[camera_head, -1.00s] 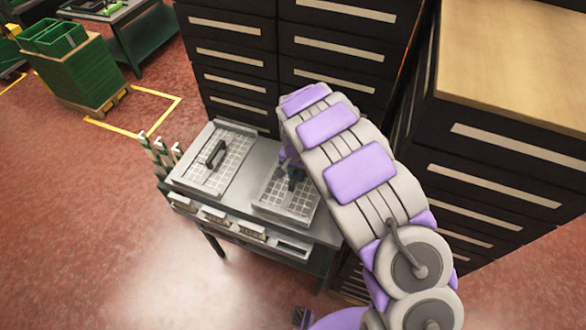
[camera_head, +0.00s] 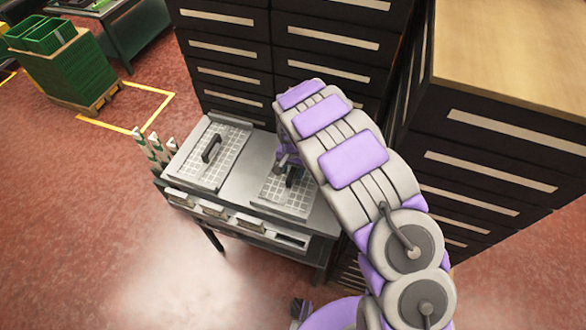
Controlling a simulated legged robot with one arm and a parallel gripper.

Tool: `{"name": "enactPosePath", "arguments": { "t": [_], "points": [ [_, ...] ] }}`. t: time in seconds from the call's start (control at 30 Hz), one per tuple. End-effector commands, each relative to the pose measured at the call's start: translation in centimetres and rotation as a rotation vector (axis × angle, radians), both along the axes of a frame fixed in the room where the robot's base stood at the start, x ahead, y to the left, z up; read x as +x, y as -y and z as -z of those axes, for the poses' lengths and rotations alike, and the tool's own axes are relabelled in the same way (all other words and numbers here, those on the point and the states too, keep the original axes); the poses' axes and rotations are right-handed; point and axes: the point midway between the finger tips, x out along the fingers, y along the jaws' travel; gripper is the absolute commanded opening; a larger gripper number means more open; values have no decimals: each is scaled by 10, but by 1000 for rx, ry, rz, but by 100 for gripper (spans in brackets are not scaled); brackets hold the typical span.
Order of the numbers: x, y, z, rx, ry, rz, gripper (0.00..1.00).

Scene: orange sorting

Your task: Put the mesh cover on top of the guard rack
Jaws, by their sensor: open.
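Two pale grid-patterned pieces lie side by side on a grey workbench. The left mesh panel (camera_head: 228,150) is flat in a grey frame and has a dark handle (camera_head: 211,148) on top. The right mesh piece (camera_head: 275,198) lies on the right part of the bench, partly behind my arm. Which one is the mesh cover and which belongs to the guard rack is not clear. My gripper (camera_head: 290,174) is open, low over the right mesh piece. Its fingertips are small and partly hidden by my arm, so contact is unclear.
The workbench (camera_head: 235,190) has several slots along its front edge and green-and-white posts (camera_head: 150,150) at its left end. Dark drawer cabinets (camera_head: 225,75) stand close behind, another cabinet (camera_head: 500,150) on the right. The red floor in front is open.

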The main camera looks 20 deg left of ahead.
Motion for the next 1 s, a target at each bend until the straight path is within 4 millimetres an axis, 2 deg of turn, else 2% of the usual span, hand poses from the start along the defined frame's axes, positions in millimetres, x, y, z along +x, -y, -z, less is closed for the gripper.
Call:
{"name": "enactPosePath", "arguments": {
  "t": [0.23,0.37,1.0],
  "points": [
    [0,0,-1,0,0,0,53],
    [1,-1,-13,1,3,0,53],
    [2,-2,-145,0,2,-2,53]
  ]
}}
